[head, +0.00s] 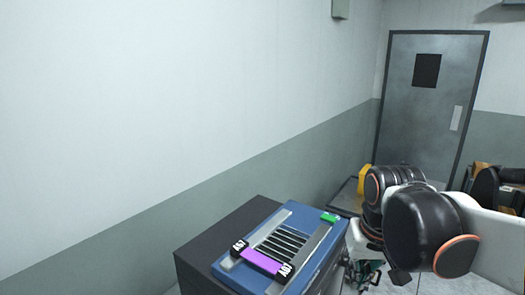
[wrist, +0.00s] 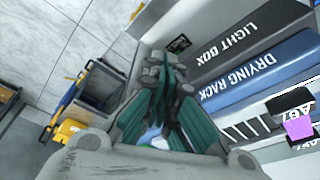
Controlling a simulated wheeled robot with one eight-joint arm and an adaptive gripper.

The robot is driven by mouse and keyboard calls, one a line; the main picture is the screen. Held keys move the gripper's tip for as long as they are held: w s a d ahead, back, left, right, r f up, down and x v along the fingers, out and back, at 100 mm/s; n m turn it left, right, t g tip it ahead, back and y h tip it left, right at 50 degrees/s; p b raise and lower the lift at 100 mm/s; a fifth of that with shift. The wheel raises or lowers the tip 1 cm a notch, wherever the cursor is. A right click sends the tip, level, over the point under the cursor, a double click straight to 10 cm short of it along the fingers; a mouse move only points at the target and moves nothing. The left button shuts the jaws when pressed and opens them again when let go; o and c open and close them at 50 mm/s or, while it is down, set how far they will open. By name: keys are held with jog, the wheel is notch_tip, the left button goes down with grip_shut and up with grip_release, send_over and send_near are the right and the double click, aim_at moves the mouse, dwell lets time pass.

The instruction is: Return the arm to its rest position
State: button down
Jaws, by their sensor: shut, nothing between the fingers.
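My arm (head: 430,225) is folded at the right of the head view. My gripper (head: 365,275) hangs low beside the right side of the blue drying rack, partly cut off by the frame edge. In the wrist view my gripper (wrist: 162,68) shows its teal-and-grey fingers drawn together, with nothing held between them. It points past the side of the furniture, over the floor.
A grey-yellow cart (wrist: 98,88) stands on the tiled floor (wrist: 60,45). A grey door (head: 425,120) is behind.

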jog(key=s+f+t+b, duration=0.2)
jog(key=s+f+b, duration=0.2)
jog(key=f+b, duration=0.4)
jog(key=s+f+t+b, duration=0.2)
jog(key=s+f+b, duration=0.2)
jog(key=f+b, duration=0.4)
notch_tip(320, 180, down, 3)
jog(key=shift+s+n, duration=0.35)
jog(key=shift+n, duration=0.05)
